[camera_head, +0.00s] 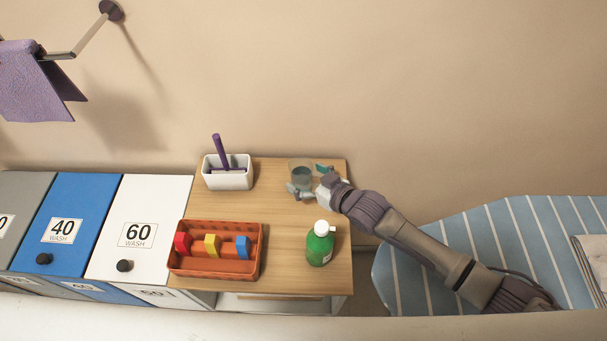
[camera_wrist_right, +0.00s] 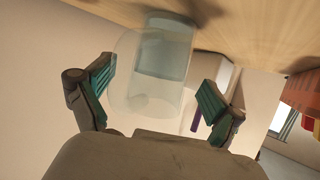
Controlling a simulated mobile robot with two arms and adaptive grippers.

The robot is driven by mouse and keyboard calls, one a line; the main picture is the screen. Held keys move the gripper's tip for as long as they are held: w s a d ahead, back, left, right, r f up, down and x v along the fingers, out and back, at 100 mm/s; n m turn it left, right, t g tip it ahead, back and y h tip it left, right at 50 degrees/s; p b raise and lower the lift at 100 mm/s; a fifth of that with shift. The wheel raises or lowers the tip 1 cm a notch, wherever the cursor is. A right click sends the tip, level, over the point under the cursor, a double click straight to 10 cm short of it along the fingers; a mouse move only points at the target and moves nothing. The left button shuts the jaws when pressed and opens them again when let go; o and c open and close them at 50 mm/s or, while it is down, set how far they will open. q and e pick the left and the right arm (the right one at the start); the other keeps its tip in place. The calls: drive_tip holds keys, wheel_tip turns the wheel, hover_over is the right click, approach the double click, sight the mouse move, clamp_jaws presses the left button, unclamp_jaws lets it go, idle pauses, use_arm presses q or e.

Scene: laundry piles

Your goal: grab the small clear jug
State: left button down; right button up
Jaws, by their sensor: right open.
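The small clear jug (camera_head: 301,172) stands on the wooden tabletop near its back right corner. In the right wrist view the clear jug (camera_wrist_right: 152,75) appears between the two green-padded fingers. My right gripper (camera_head: 313,183) is at the jug's front right side. In the wrist view my right gripper (camera_wrist_right: 158,95) is open, with one finger on each side of the jug; I see a gap beside the right finger. The gripper hides the lower front of the jug in the head view. My left gripper is not in view.
On the wooden table (camera_head: 290,232) are a green bottle (camera_head: 320,245), an orange basket (camera_head: 214,277) with coloured items, and a white container (camera_head: 228,178) with a purple handle. Blue and white laundry bins stand left; a striped ironing board (camera_head: 420,260) is right.

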drive_tip(key=shift+w+a+f, duration=0.1)
drive_tip(key=shift+w+a, duration=0.05)
drive_tip(key=shift+w, duration=0.05)
drive_tip(key=c, duration=1.2)
